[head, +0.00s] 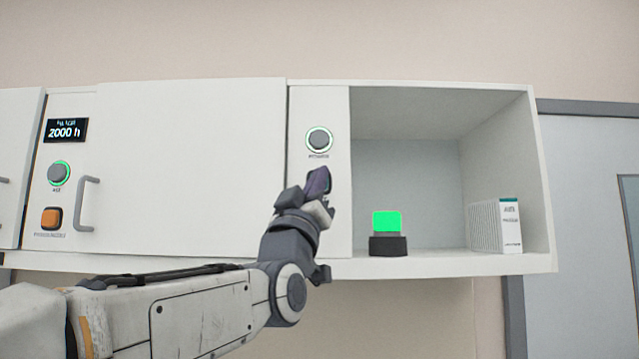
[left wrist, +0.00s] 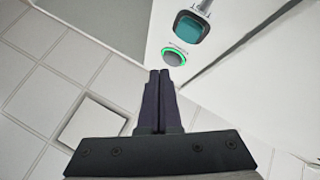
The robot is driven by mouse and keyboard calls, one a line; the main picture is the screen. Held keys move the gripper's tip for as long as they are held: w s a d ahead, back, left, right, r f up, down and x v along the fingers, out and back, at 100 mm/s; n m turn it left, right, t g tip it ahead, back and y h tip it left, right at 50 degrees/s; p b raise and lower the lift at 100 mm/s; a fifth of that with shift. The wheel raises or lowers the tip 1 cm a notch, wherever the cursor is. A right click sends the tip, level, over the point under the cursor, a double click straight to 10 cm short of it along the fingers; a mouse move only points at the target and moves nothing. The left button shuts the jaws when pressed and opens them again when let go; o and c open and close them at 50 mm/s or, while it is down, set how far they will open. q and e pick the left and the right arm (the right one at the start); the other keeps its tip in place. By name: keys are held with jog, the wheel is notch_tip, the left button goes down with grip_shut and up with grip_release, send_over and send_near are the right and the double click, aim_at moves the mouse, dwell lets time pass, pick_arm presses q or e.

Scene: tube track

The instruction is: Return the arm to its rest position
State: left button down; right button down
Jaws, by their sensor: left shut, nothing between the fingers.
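My left arm comes in from the lower left in the head view. Its gripper (head: 319,182) is raised in front of the white cabinet panel, just below a round grey button (head: 319,139) with a thin green-lit ring. In the left wrist view the two dark fingers of the left gripper (left wrist: 159,75) lie together, with nothing between them. Beyond their tips is a round button (left wrist: 174,57) with a bright green ring, and above it a teal-lit block (left wrist: 189,27). I cannot tell whether the fingertips touch the panel. My right gripper is not in view.
An open shelf (head: 460,264) holds a green-lit block on a dark base (head: 387,232) and a white box (head: 510,226). Left are a closed cabinet door (head: 190,170) with a handle (head: 86,204), a display (head: 66,130) and an orange button (head: 51,218). A grey door (head: 590,200) stands right.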

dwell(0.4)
pick_arm(q)
jog(key=w+d+f+m+g, duration=0.1)
jog(key=d+f+g, duration=0.25)
jog(key=f, duration=0.45)
jog(key=d+f+m+g, duration=0.2)
jog(key=f+g, duration=0.2)
jog(key=f, duration=0.5)
jog(key=s+d+f+m+g, duration=0.1)
jog(key=s+f+g, duration=0.2)
jog(key=f, duration=0.6)
jog(key=s+d+f+m+g, duration=0.1)
jog(key=s+f+g, duration=0.15)
jog(key=f, duration=0.65)
jog(key=s+a+f+m+g+y, duration=0.1)
jog(key=s+a+f+g+y, duration=0.2)
jog(key=s+f, duration=0.9)
jog(key=s+a+f+m+g+y+b, duration=0.1)
jog(key=s+a+f+g+y, duration=0.3)
jog(key=s+a+f+g, duration=0.5)
jog(key=s+f, duration=0.3)
jog(key=s, duration=0.1)
jog(key=shift+s+f, duration=0.15)
jog(key=shift+s, duration=0.1)
